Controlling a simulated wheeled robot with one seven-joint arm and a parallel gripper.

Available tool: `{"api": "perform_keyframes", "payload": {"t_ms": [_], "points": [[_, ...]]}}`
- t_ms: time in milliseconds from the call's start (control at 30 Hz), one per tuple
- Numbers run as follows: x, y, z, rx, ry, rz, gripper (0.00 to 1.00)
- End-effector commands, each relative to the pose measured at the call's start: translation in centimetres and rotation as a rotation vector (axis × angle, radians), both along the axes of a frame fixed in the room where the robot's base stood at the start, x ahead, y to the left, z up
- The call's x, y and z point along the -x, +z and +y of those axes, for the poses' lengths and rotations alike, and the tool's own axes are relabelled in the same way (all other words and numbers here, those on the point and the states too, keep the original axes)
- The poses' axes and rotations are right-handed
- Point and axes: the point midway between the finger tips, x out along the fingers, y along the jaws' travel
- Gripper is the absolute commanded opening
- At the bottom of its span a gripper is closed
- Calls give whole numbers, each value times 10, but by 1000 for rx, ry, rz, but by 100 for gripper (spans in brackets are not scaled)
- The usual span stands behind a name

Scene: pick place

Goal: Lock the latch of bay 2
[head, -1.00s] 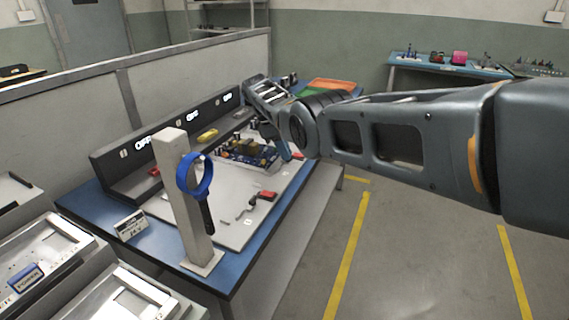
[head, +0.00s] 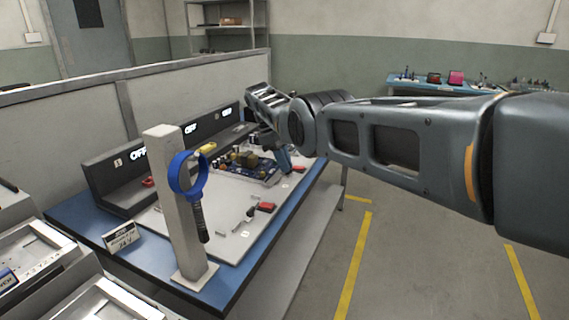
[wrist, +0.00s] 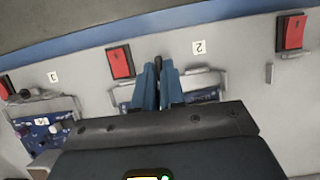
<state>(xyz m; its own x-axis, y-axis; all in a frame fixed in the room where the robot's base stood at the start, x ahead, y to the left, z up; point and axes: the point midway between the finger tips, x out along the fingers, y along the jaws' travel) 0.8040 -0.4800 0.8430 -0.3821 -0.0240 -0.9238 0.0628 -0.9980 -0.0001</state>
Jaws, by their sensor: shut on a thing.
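In the wrist view, my gripper (wrist: 159,72) is shut on a thin dark upright lever (wrist: 158,63), its two blue fingers on either side of it. The lever stands between a red block (wrist: 120,62) and the label "2" (wrist: 199,47), so it looks like the bay 2 latch. Its lower part is hidden by the fingers. In the head view, my gripper (head: 284,160) is low at the right edge of the bench, beside a blue circuit board (head: 245,170). The latch is hidden there.
A grey post (head: 170,200) with a blue ring-shaped tool (head: 189,178) stands at the bench's front. A nearer latch with a red block (head: 266,207) lies on the pale plate. A dark console (head: 110,180) with lit "OFF" signs lines the back.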

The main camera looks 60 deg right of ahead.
Motion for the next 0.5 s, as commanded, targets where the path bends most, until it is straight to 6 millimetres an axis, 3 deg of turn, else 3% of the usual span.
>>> {"api": "perform_keyframes", "payload": {"t_ms": [300,500], "points": [[0,0,0,0,0,0,35],[0,0,0,0,0,0,35]]}}
